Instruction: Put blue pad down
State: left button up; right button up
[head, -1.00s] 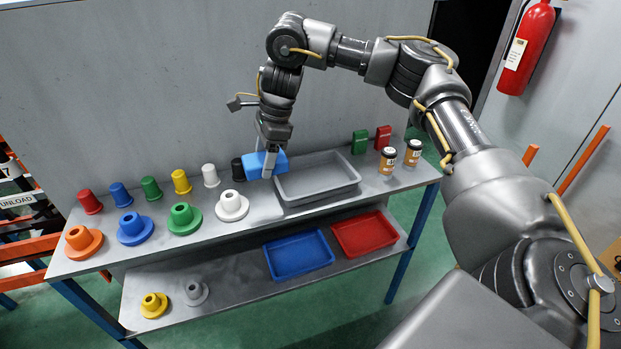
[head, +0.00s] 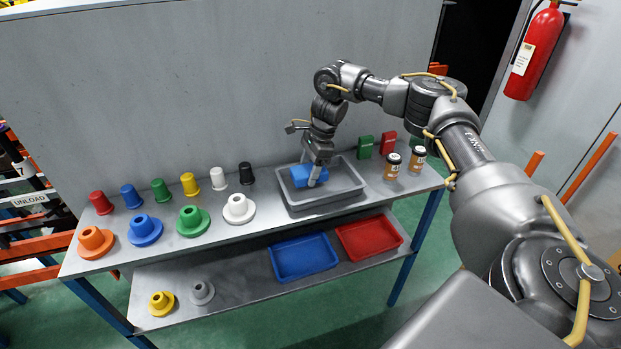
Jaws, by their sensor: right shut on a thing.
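The blue pad (head: 301,176) is held by my right gripper (head: 314,178) over the grey tray on the upper shelf, in the head view. The pad is within the tray's outline, at its left and middle part. I cannot tell whether the pad touches the tray floor. The gripper points down and is shut on the pad, hiding part of its right side. The grey tray (head: 345,197) is otherwise empty. My left gripper is not in view.
Several coloured cups and flanged spindles (head: 238,208) stand to the left. Blue (head: 303,276) and red (head: 369,252) trays lie on the lower shelf.

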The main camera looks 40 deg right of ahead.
jog(key=f, duration=0.1)
jog(key=f+p, duration=0.1)
jog(key=f, duration=0.1)
jog(key=shift+d+f, duration=0.15)
jog(key=shift+d, duration=0.2)
jog(key=shift+f, duration=0.25)
jog(key=shift+f, duration=0.15)
jog(key=o, duration=1)
